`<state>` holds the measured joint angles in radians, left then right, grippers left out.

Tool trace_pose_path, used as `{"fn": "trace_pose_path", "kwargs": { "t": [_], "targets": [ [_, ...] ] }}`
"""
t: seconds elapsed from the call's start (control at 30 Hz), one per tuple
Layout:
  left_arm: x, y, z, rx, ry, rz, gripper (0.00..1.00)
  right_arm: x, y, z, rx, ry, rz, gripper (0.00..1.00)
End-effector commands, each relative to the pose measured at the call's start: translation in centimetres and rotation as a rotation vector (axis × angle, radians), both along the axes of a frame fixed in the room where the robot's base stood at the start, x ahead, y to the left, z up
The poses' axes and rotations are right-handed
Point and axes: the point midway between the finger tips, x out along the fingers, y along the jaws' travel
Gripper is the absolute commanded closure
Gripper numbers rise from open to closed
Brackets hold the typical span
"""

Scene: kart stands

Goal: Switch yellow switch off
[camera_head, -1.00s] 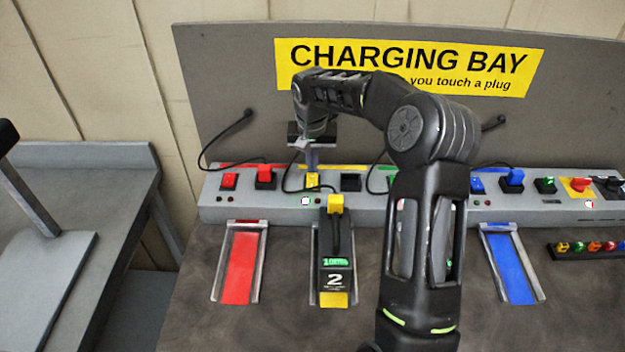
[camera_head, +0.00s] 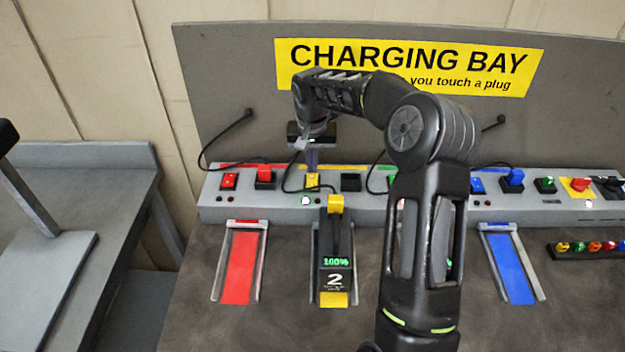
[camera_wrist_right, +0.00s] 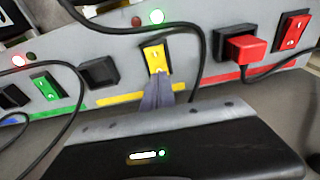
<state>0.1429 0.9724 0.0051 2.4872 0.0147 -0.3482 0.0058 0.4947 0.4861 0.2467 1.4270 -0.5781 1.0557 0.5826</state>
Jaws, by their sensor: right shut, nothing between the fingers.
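The yellow switch (camera_head: 312,181) is a yellow rocker in a black frame on the grey power strip, under a yellow stripe. It also shows in the right wrist view (camera_wrist_right: 156,58), with a lit white lamp (camera_wrist_right: 157,16) beside it. My right gripper (camera_head: 312,168) is shut and empty, pointing down at the switch. In the right wrist view its fingertips (camera_wrist_right: 158,82) are at the rocker's edge and overlap it; whether they press on it I cannot tell. A black battery marked 2 (camera_head: 335,280) stands in the yellow bay and reads 100%. My left gripper is not seen.
The red switch (camera_head: 229,181) and red plug (camera_head: 265,176) are left of the yellow switch, and an empty black socket (camera_head: 350,182) is right of it. Black cables loop close around the fingers. A blue switch (camera_head: 476,185) is farther right.

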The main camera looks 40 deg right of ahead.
Motion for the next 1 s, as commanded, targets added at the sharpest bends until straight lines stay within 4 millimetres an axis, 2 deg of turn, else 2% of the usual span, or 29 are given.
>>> {"fn": "trace_pose_path", "kwargs": {
  "t": [1.0],
  "targets": [
    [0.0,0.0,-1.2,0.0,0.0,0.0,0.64,0.0,0.0,-1.6,0.0,0.0,0.0,1.0]
  ]
}}
